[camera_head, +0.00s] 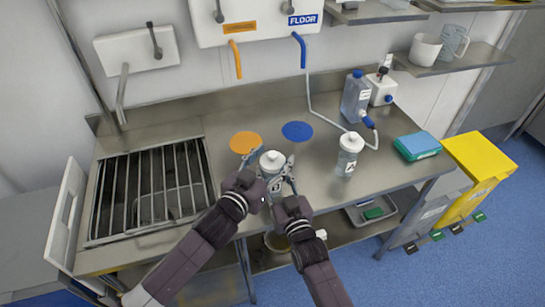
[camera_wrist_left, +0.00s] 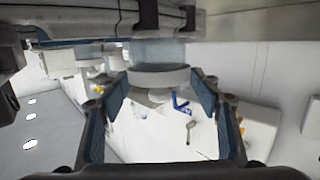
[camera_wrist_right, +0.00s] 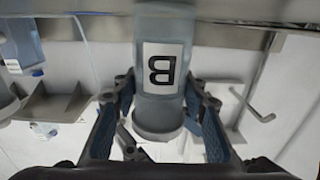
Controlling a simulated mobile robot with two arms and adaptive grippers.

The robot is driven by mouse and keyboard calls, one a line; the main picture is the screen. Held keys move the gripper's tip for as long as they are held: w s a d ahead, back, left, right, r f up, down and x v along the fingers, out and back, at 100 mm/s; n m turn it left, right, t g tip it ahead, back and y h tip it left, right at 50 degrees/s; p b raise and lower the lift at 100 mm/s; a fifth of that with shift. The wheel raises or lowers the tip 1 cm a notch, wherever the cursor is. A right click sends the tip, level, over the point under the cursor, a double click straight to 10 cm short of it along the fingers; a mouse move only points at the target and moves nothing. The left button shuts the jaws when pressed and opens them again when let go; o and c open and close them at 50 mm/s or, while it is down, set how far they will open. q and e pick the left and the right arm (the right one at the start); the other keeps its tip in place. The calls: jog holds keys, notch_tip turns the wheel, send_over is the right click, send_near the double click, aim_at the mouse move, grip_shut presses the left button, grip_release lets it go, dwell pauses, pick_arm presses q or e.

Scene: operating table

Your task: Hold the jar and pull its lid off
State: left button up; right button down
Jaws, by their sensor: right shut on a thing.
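The jar (camera_head: 274,187) is grey and translucent with a white lid (camera_head: 272,161). It is upright near the counter's front edge, between my two arms. In the right wrist view the jar body (camera_wrist_right: 165,35) shows upside down with a letter B label. My right gripper (camera_wrist_right: 160,88) is shut on the jar body, one finger on each side. In the left wrist view the white lid (camera_wrist_left: 160,78) lies between the fingers of my left gripper (camera_wrist_left: 161,86). They are open around it, with small gaps showing. Whether the jar touches the counter is hidden.
A second white-lidded jar (camera_head: 348,157) stands to the right. Behind it are a clear bottle (camera_head: 356,98) and a white pump bottle (camera_head: 382,88). A teal box (camera_head: 417,147) is at the right end. A grated sink (camera_head: 150,190) lies left. Orange and blue discs (camera_head: 297,131) lie behind the jar.

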aim_at(272, 153)
pick_arm(q)
jog(key=c, duration=1)
jog(key=shift+r, duration=0.2)
jog(key=shift+r, duration=0.9)
jog(key=shift+r, duration=2)
pick_arm(e)
jog(key=c, duration=1.1)
grip_release()
jog(key=shift+s, duration=0.1)
